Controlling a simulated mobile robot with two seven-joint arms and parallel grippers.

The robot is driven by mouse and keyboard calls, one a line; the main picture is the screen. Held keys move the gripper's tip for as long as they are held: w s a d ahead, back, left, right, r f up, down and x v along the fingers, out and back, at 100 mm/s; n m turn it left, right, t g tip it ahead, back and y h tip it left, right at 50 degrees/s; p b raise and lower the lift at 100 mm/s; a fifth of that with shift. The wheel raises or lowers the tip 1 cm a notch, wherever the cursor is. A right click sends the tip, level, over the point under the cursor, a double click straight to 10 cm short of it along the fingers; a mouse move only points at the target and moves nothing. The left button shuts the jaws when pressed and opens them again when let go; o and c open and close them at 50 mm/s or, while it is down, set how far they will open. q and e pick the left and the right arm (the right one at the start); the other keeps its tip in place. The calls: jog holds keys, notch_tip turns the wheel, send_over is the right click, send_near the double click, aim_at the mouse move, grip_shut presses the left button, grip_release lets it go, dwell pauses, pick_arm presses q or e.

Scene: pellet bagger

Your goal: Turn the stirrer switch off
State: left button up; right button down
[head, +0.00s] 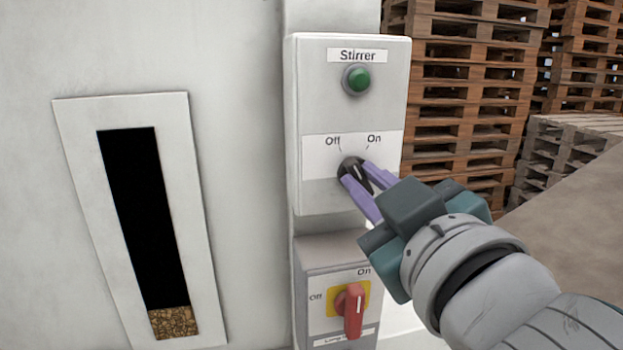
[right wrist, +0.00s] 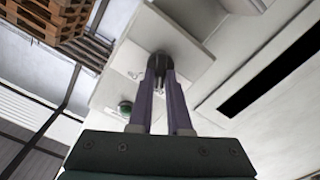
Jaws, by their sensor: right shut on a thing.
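The stirrer switch (head: 351,168) is a black rotary knob on a white label marked Off at left and On at right, on a grey box (head: 311,110). A green lamp (head: 357,79) sits above it under the word Stirrer. My right gripper (head: 360,172) is shut on the knob with its purple fingers. The fingers hide part of the knob, so I cannot tell its exact pointing. In the right wrist view the fingers hold the dark knob (right wrist: 158,64), and the green lamp (right wrist: 125,108) shows beside them. My left gripper is not in view.
Below is a second box with a red handle (head: 353,310) on a yellow plate, marked Off and On. At left a white wall holds a dark sight window (head: 145,220) with pellets at its bottom. Stacked wooden pallets (head: 470,90) stand behind on the right.

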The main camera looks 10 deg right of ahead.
dwell(0.3)
jog(key=c, duration=0.9)
grip_release()
jog(key=shift+o, duration=0.2)
jog(key=shift+s, duration=0.1)
jog(key=shift+s+f, duration=0.1)
jog(key=shift+s, duration=0.25)
jog(key=s+b, duration=0.4)
jog(key=s, duration=0.5)
jog(key=shift+d, duration=0.15)
